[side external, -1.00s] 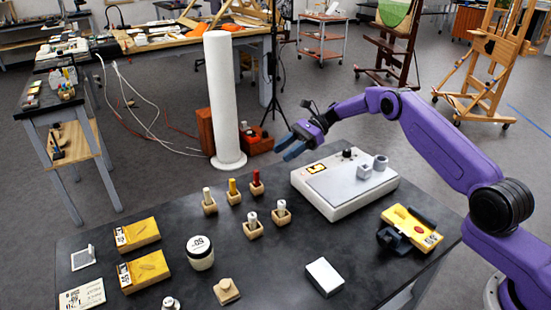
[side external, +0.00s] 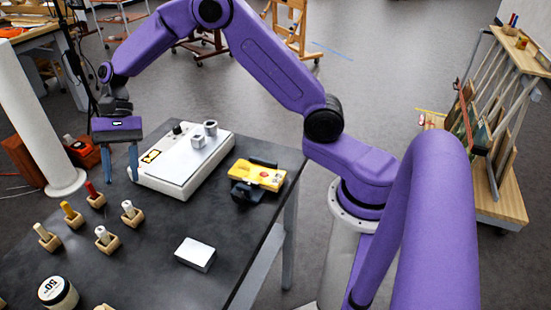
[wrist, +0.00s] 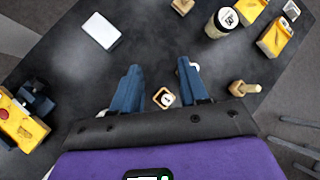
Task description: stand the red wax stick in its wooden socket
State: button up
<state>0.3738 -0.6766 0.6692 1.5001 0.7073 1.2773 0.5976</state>
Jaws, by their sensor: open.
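The red wax stick (side external: 91,188) rises from a small wooden socket block (side external: 97,201) on the dark table in the side external view. It leans left in the picture, as the neighbouring sticks do, and its lower end is hidden in the block. My gripper (side external: 121,180) points down, open and empty, to the right of the red stick in the picture and apart from it. In the wrist view my gripper (wrist: 158,68) has its blue fingers spread, with a wooden block (wrist: 163,98) holding a white-topped stick between them in the picture. I cannot make out the red stick there.
Several similar blocks hold a yellow stick (side external: 68,210) and pale sticks (side external: 128,208) close by. A white flat device (side external: 180,160) stands behind, right of my gripper. A yellow-and-black tool (side external: 257,175), white box (side external: 195,253) and jar (side external: 57,293) are around. The front middle is clear.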

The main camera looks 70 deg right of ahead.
jog(key=s+d+r+n+t+h, duration=0.1)
jog(key=s+d+r+n+h, duration=0.1)
jog(key=s+n, duration=0.5)
jog(key=s+d+r+n+h, duration=0.1)
jog(key=s+n+h, duration=0.15)
jog(key=s, duration=0.85)
jog(key=s+d+f+n+t+h, duration=0.1)
jog(key=s+d+n+t+h, duration=0.1)
jog(key=s+d+n, duration=0.8)
jog(key=s+t, duration=0.1)
jog(key=s, duration=0.2)
jog(key=shift+d+t, duration=0.3)
